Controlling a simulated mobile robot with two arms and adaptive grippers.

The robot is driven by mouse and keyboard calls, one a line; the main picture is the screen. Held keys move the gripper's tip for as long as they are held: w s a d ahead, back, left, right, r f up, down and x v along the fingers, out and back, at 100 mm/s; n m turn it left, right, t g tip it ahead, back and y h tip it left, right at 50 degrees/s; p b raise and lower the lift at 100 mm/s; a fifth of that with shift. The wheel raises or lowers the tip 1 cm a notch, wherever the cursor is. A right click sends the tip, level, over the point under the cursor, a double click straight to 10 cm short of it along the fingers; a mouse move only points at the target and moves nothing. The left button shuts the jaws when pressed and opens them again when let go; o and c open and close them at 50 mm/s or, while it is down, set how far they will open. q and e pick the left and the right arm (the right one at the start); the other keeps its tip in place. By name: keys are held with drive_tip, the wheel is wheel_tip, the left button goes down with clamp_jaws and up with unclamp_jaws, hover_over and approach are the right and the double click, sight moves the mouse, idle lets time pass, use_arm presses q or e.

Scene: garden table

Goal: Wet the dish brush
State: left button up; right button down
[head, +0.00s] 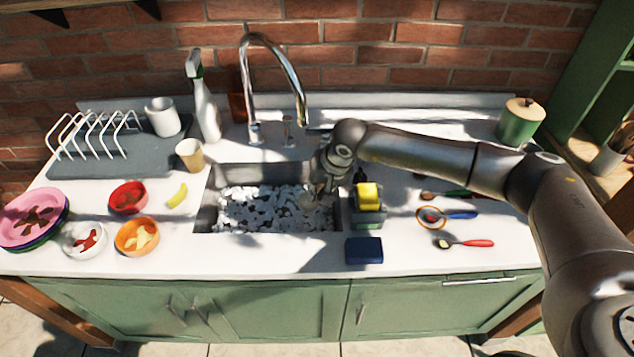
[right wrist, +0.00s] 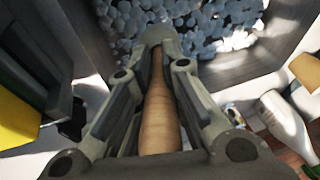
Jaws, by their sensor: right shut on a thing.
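My right gripper (head: 318,184) reaches down over the right part of the sink (head: 206,212). In the right wrist view my right gripper (right wrist: 158,55) is shut on the wooden handle of the dish brush (right wrist: 160,112). The handle runs between the fingers toward the sink. The brush head (head: 308,201) shows only faintly in the head view, low at the suds. White suds (head: 262,207) cover the sink's bottom, and they fill the top of the right wrist view (right wrist: 215,20). The chrome faucet (head: 290,72) arches behind the sink. My left gripper is not in view.
A caddy with a yellow sponge (head: 368,194) stands close right of the sink, with a dark blue sponge (head: 363,250) in front. Spoons (head: 462,243) lie farther right. Bowls (head: 137,236), a cup (head: 189,154), a spray bottle (head: 203,105) and a drying rack (head: 95,135) occupy the left.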

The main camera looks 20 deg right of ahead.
wheel_tip(320, 180, down, 3)
drive_tip(key=shift+f+b, duration=0.15)
drive_tip(key=shift+b, duration=0.9)
wheel_tip(320, 180, down, 4)
drive_tip(key=b, duration=0.4)
drive_tip(key=shift+f, duration=0.1)
wheel_tip(320, 180, up, 15)
drive_tip(key=p, duration=0.6)
hover_over(314, 202)
drive_tip(key=shift+s+d, duration=0.25)
drive_tip(key=shift+s, duration=0.2)
idle(0.4)
